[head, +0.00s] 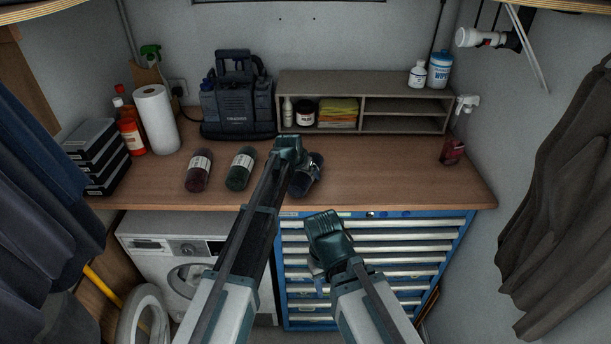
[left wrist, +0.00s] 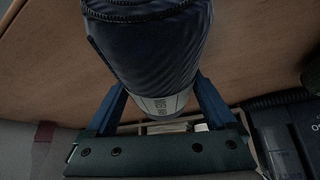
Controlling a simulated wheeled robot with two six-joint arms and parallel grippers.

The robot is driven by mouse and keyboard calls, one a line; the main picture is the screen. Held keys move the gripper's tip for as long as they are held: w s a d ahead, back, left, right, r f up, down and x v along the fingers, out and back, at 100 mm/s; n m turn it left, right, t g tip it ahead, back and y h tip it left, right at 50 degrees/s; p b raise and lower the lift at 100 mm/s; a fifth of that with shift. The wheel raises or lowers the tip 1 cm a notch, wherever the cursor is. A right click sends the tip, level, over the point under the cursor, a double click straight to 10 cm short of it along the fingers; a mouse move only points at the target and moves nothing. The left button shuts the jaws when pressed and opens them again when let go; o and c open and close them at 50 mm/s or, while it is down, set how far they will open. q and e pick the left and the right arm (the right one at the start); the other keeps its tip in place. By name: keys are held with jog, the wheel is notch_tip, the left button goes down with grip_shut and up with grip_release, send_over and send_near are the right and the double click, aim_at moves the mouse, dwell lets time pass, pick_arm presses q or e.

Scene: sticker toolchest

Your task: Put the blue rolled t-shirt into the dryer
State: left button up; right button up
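Whether the roll touches the worktop is unclear. My right gripper (head: 318,268) hangs before the drawers, fingers mostly hidden. The white dryer (head: 150,262) is below the worktop at left, partly covered by my left arm.
A round white door (head: 145,312) appears swung open before the dryer. A dark red roll (head: 199,170) and a green roll (head: 241,168) lie on the worktop (head: 400,185). A blue tool chest (head: 440,265) stands right of the dryer. A shelf (head: 400,85) stands behind.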

pick_arm(q)
jog(key=c, duration=1)
jog(key=shift+r, duration=0.1)
notch_tip(320, 180, up, 3)
jog(key=p, duration=0.3)
jog(key=shift+f, duration=0.2)
jog(key=shift+r+p, duration=0.35)
jog(key=shift+r, duration=0.1)
jog(key=s, duration=0.5)
jog(key=s+r+p, duration=0.1)
jog(key=s, duration=1)
jog(key=shift+d+r, duration=0.15)
jog(key=shift+d, duration=0.05)
